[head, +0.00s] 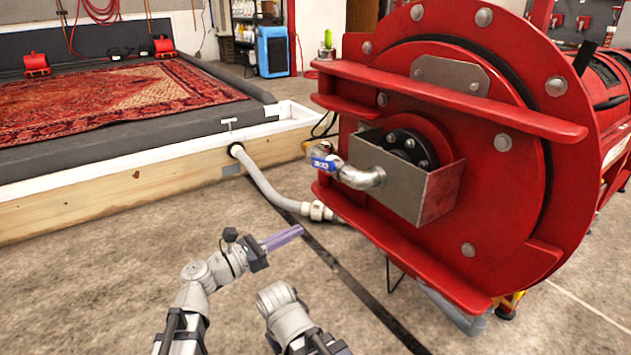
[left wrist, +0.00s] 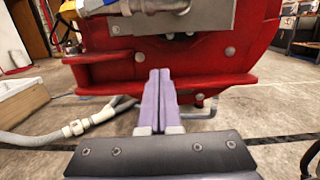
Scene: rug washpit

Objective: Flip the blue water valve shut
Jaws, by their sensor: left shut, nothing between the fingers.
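The blue water valve handle (head: 323,164) sits on a metal pipe elbow (head: 362,178) at the front of the red machine (head: 450,230) in the head view. In the left wrist view the pipe (left wrist: 155,6) shows at the top edge, with a bit of blue (left wrist: 97,4) at its left. My left gripper (head: 299,231) is shut and empty, below and left of the valve, apart from it. Its purple fingers (left wrist: 159,75) lie together in the left wrist view, pointing toward the machine. My right arm shows low in the head view; its fingers are out of frame.
A grey hose (head: 265,185) runs from the wood-sided wash pit (head: 130,197) to the machine's base. A red patterned rug (head: 110,95) lies in the pit. A metal box (head: 435,190) surrounds the pipe's root. Red ledges (head: 400,245) jut from the machine.

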